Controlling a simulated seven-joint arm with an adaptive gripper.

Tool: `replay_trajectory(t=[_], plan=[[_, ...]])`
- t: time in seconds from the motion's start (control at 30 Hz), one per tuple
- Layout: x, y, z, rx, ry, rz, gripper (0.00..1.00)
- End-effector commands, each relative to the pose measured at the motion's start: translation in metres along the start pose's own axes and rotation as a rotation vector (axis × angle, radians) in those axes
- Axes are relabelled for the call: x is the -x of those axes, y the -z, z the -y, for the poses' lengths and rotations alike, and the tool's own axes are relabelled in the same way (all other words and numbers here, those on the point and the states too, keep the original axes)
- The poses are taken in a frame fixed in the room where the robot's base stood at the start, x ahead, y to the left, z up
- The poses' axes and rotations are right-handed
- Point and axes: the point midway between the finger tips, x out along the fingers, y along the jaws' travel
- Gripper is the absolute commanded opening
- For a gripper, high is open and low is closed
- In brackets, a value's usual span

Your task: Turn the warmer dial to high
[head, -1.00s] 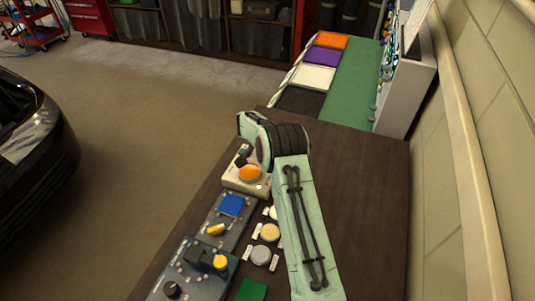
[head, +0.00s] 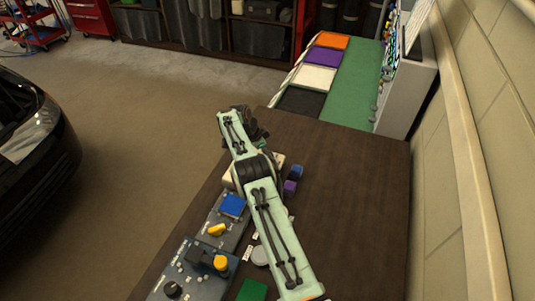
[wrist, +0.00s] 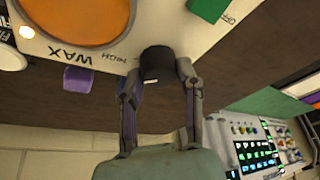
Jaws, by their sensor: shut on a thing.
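The cream wax warmer (wrist: 60,45) has an orange round top (wrist: 85,20) and the printed words WAX and HIGH in the wrist view. Its black dial (wrist: 157,62) sits at the edge beside the word HIGH. My gripper (wrist: 158,80) is shut on the dial, with one finger on each side of it. In the head view my arm covers most of the warmer (head: 228,178), and the dial and fingertips are hidden there.
A control panel with a blue square (head: 232,205) and yellow knob (head: 216,230) stands nearer, beside another panel (head: 190,275). A blue block (head: 296,171) and purple block (head: 290,187) lie right of my arm. A green square (head: 252,290) is in front. The table's right side is clear.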

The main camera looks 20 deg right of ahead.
Motion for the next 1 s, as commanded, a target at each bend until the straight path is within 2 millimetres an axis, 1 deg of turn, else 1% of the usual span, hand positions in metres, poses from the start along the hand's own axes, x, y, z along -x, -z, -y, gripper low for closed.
replay_trajectory(t=[0.53,0.57,0.6,0.63,0.67,0.9,1.0], plan=[[-0.0012,-0.0014,-0.0005,-0.021,-0.013,0.002,0.0],[-0.0012,-0.0014,-0.0005,-0.021,-0.013,0.002,0.38],[-0.0012,-0.0013,-0.0005,-0.021,-0.013,0.002,0.51],[-0.0011,-0.0013,-0.0004,-0.021,-0.013,0.002,0.6],[-0.001,-0.0012,-0.0004,-0.021,-0.012,0.002,0.62],[-0.0004,-0.0005,-0.0001,-0.022,-0.011,0.001,0.62],[0.0036,-0.0003,0.0004,-0.022,-0.01,0.0,0.62]])
